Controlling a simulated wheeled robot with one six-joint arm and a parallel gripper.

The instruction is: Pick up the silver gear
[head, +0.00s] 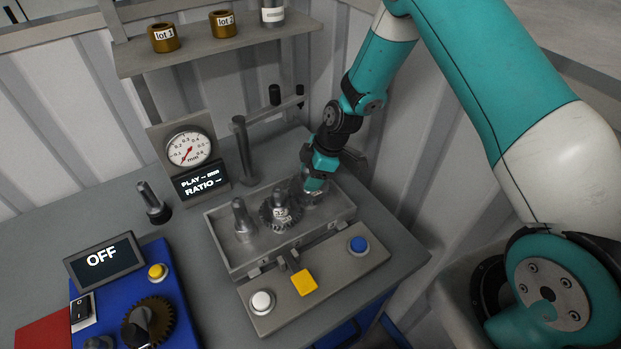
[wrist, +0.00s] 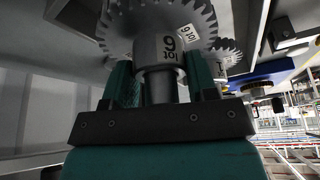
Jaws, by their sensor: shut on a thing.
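A silver gear (head: 309,194) with a hub stands at the right end of the grey tray (head: 232,265). My gripper (head: 314,182) reaches down onto it from above. In the wrist view, my gripper (wrist: 165,85) has its two green fingers on either side of the silver gear's hub (wrist: 163,50), which has a lot label, and is shut on it. The toothed rim is beyond the fingers. I cannot tell whether the gear touches the tray floor. A darker gear (head: 280,216) with a white label sits around the tray's middle, beside the held one.
A post (head: 243,219) stands at the tray's left end. A panel (head: 330,275) with white, yellow and blue buttons lies in front. A gauge (head: 189,149), a display and a tall post (head: 244,150) stand behind. A blue unit (head: 180,318) is at left.

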